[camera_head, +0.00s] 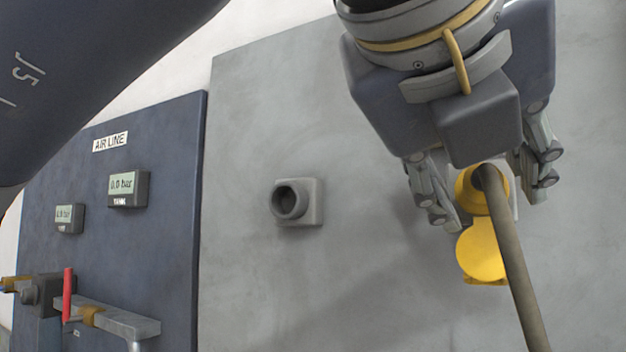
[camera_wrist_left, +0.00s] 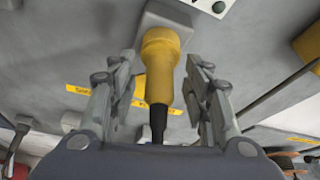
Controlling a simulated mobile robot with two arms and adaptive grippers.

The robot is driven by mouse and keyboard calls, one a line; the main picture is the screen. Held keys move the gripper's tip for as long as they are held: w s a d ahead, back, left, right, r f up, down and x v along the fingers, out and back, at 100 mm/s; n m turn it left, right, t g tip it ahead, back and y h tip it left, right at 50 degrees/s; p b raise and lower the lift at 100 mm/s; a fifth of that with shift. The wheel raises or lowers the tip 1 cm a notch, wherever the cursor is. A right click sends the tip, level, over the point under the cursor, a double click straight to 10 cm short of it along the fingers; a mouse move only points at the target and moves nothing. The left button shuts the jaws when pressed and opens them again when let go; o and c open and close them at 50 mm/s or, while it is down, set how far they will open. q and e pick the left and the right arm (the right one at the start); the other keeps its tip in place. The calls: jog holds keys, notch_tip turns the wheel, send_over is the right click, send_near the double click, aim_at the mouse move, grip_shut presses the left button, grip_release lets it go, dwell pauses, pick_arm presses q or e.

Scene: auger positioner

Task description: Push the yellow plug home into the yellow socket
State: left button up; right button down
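The yellow plug (camera_head: 482,188) is at the yellow socket on the grey panel, its thick grey cable (camera_head: 515,270) hanging down. A round yellow lid (camera_head: 482,252) hangs open below the socket. In the left wrist view the plug (camera_wrist_left: 160,62) points at a pale grey housing (camera_wrist_left: 168,18), with a dark cable end (camera_wrist_left: 158,122) toward me. How deep the plug sits cannot be told. My left gripper (camera_head: 485,180) is open, its fingers on both sides of the plug and apart from it; it also shows in the left wrist view (camera_wrist_left: 160,90). My right gripper is not in view.
A grey round socket (camera_head: 297,202) sits on the panel left of the plug. Further left is a dark blue board (camera_head: 160,220) with an AIR LINE label, two small displays (camera_head: 128,189), and a red-handled valve (camera_head: 68,295). The panel between is clear.

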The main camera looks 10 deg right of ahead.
pick_arm(q)
jog(key=v, duration=1.2)
dwell(0.4)
